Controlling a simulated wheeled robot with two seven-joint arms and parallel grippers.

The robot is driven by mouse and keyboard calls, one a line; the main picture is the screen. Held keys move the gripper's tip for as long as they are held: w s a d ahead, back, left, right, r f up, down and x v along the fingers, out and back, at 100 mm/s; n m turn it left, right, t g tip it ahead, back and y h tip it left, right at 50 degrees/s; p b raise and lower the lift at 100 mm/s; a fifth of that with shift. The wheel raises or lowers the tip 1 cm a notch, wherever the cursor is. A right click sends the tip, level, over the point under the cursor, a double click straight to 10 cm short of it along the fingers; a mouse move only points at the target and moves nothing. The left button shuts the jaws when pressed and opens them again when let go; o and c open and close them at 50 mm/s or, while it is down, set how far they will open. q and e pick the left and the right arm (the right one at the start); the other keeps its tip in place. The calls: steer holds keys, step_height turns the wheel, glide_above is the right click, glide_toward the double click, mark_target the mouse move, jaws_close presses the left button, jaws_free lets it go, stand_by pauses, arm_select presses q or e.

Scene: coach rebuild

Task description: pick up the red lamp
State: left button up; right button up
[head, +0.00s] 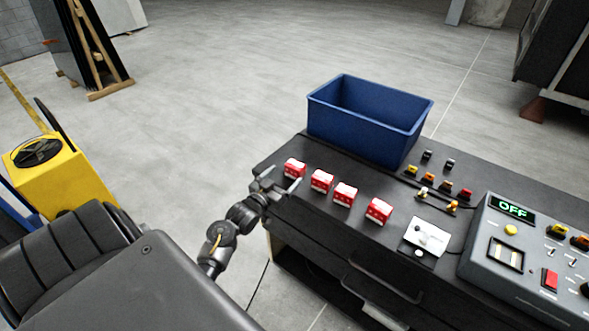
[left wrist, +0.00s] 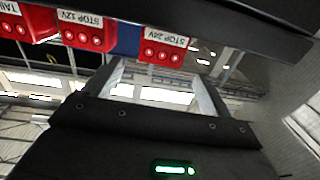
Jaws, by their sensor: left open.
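A small red lamp (head: 465,194) stands at the right end of a short row of coloured lamps on the dark bench top. Several red boxes with white labels line the bench's near left part; the leftmost red box (head: 294,168) is closest to my left gripper (head: 277,182). My left gripper is open and empty at the bench's left edge, its fingers beside that box. In the left wrist view, a red box labelled "STOP 24V" (left wrist: 163,46) shows upside down just beyond the open fingers (left wrist: 158,78). My right gripper is not in view.
A blue bin (head: 360,120) stands at the bench's far edge. A grey control panel (head: 530,250) with an "OFF" display fills the right end. A white switch plate (head: 425,237) sits near the front edge. The bench top between boxes and lamps is clear.

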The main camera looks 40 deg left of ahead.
mark_target(291, 169)
arm_select(q)
steer(key=shift+w+a, duration=0.1)
steer(key=shift+w, duration=0.95)
steer(key=shift+w+r+p, duration=0.15)
steer(key=shift+w+p, duration=0.2)
steer(key=w+p, duration=0.1)
steer(key=w, duration=0.2)
steer(key=shift+w+a, duration=0.15)
steer(key=shift+w, duration=0.6)
steer(key=c, duration=1.1)
